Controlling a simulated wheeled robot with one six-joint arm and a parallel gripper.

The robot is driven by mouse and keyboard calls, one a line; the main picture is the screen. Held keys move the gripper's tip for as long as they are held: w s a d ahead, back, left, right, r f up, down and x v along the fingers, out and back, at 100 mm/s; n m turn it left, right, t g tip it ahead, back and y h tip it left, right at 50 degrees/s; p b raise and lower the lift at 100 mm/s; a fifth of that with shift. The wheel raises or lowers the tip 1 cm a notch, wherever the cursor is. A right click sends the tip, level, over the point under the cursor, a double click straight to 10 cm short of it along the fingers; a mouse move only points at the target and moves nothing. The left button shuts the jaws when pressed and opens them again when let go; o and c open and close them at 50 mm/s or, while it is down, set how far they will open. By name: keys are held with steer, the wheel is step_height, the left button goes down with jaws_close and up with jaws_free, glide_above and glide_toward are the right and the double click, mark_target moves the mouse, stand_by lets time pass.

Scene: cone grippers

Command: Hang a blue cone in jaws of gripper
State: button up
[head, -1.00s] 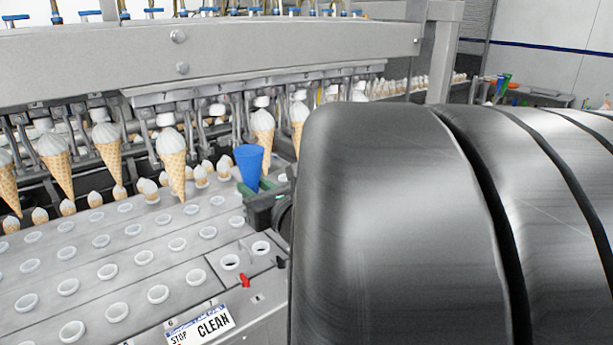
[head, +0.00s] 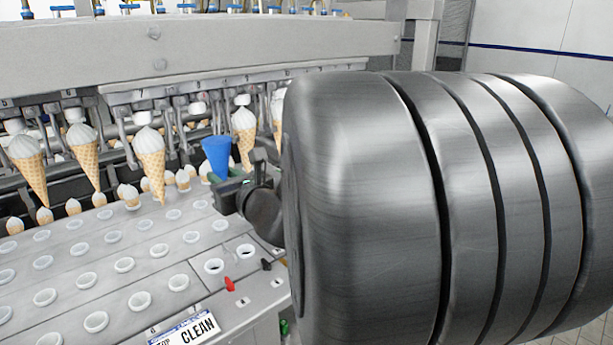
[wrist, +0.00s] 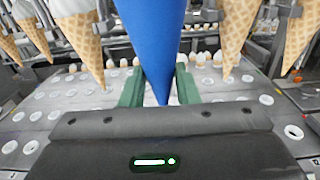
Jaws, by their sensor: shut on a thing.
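A blue cone (head: 217,157) stands upright, wide end up, in my gripper (head: 232,186). In the wrist view the blue cone (wrist: 158,45) fills the middle, its tip pointing down between the two green fingers of my gripper (wrist: 160,92). The fingers are shut on its lower part. The machine's jaws (head: 180,120) hang in a row under the grey beam, several of them holding waffle cones with white tops. The cone is in front of this row, near a waffle cone (head: 243,130) just to its right. Whether the cone touches any jaw cannot be told.
A grey plate (head: 110,240) with rows of white-rimmed holes lies below. Small cones stand along its back edge. My large dark arm links hide the right side.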

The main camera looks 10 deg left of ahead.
steer(key=shift+w+a, duration=0.25)
steer(key=shift+a, duration=0.1)
steer(key=shift+w+a, duration=0.1)
stand_by(0.6)
steer(key=shift+b+x, duration=0.75)
steer(key=shift+x, duration=0.9)
steer(key=shift+b+x, duration=0.45)
steer(key=shift+x, duration=1.5)
steer(key=shift+f+b, duration=0.55)
steer(key=shift+b, duration=0.2)
stand_by(0.5)
steer(key=o, duration=0.9)
